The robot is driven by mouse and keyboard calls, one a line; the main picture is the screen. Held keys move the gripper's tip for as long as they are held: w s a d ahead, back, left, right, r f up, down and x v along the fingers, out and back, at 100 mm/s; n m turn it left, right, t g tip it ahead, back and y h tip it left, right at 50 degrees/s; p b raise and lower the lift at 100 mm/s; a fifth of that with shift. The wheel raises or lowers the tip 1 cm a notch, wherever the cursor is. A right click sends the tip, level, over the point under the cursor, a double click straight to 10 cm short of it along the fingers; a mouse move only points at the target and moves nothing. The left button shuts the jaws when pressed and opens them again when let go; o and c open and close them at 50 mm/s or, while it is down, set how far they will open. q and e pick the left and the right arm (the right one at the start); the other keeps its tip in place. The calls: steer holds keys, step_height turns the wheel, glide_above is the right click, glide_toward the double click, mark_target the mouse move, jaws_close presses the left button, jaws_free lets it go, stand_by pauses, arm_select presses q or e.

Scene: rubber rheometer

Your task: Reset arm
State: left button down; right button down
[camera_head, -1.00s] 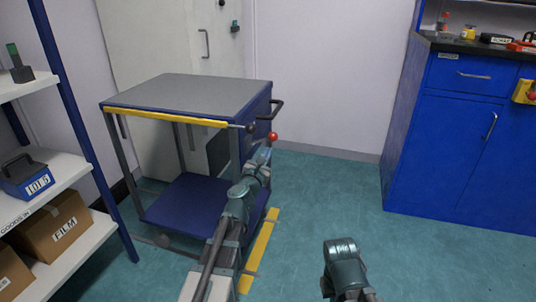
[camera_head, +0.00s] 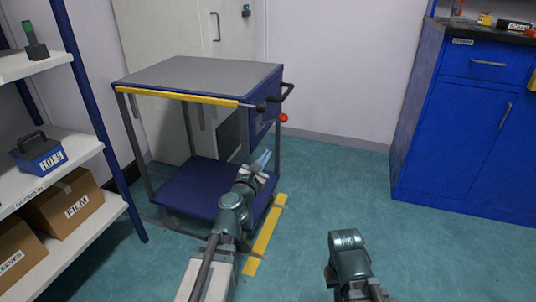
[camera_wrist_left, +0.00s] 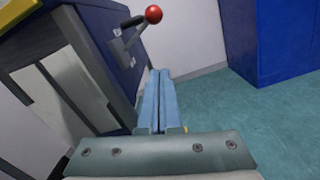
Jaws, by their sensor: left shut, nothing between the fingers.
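My left arm reaches in from the bottom of the head view. Its gripper (camera_head: 262,160) is in front of the right side of the blue and grey cart (camera_head: 205,72). In the left wrist view the two blue fingers (camera_wrist_left: 159,100) lie together, shut with nothing between them. A lever with a red ball knob (camera_wrist_left: 153,14) on the cart's side is beyond the fingertips and apart from them. The red knob (camera_head: 283,117) also shows in the head view. Part of my right arm (camera_head: 348,255) shows at the bottom; its gripper is not visible.
A blue cabinet (camera_head: 455,130) stands at right. The green floor between cart and cabinet is clear, with a yellow floor strip (camera_head: 265,235) beside the cart.

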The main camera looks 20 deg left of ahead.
arm_select(q)
steer(key=s+d+f+m+g+h, duration=0.2)
steer(key=d+f+m+g+h, duration=0.3)
steer(key=d+m, duration=0.6)
steer(key=s+d+f+m+g, duration=0.3)
steer(key=s+f+m+g, duration=0.3)
steer(key=f+m, duration=0.5)
steer(key=s+a+f+m+g+y, duration=0.6)
steer(key=s+a+f+m+g, duration=0.15)
steer(key=s+m, duration=0.3)
steer(key=s+d+r+m+y+p, duration=0.2)
steer(key=s+d+r+m+p, duration=0.2)
steer(key=s+d+r+p, duration=0.45)
step_height(320, 180, up, 37)
steer(key=w+d+p, duration=0.1)
steer(key=p, duration=3.5)
steer(key=shift+w+d+n+h, duration=0.15)
steer(key=shift+w+n+h, duration=0.1)
steer(key=shift+n+h, duration=0.1)
